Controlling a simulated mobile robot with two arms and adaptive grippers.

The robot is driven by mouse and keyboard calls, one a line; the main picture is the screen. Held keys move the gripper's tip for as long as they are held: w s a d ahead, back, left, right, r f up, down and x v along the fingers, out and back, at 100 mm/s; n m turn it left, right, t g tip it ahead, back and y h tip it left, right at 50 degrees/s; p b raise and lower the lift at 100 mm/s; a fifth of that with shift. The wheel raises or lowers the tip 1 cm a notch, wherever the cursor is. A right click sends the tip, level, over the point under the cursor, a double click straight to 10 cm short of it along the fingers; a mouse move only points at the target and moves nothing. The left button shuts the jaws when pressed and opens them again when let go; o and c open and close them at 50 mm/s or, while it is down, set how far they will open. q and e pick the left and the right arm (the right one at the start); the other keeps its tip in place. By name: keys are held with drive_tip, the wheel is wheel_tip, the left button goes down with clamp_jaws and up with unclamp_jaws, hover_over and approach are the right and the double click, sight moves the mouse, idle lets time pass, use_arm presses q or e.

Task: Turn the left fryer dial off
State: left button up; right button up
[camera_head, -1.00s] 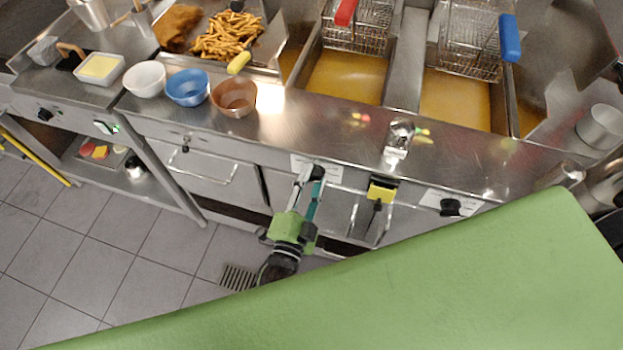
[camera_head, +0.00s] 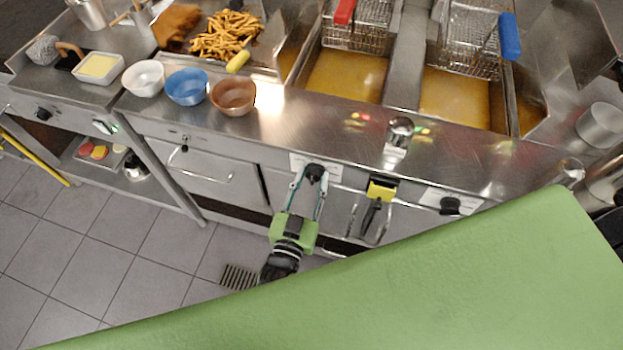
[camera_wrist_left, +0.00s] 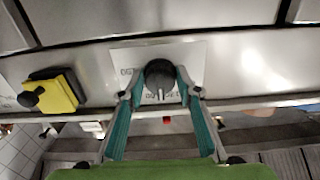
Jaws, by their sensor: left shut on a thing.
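The left fryer dial (camera_head: 315,172) is a round black knob on a white label plate on the fryer's front panel. In the left wrist view the dial (camera_wrist_left: 160,77) sits between my fingertips, with its pale pointer mark facing down in that picture. My left gripper (camera_head: 311,178) has one finger on each side of the dial and is shut on it. Its teal-padded fingers also show in the left wrist view (camera_wrist_left: 161,92). The right fryer dial (camera_head: 450,205) is a black knob on its own plate to the right. My right gripper is not in view.
A yellow and black switch (camera_head: 381,191) is between the two dials, and it also shows in the left wrist view (camera_wrist_left: 55,92). A metal rail runs below the panel. Fry baskets (camera_head: 357,27) hang above the oil. Bowls (camera_head: 187,87) stand on the counter at left.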

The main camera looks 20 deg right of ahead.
use_arm(q)
drive_tip(key=n+b, duration=0.1)
drive_tip(key=n, duration=0.5)
drive_tip(key=shift+f, duration=0.1)
drive_tip(key=n+b, duration=0.1)
drive_tip(key=n, duration=0.5)
idle(0.6)
drive_tip(key=o, duration=1.1)
drive_tip(key=shift+s, duration=0.1)
drive_tip(key=v, duration=1.2)
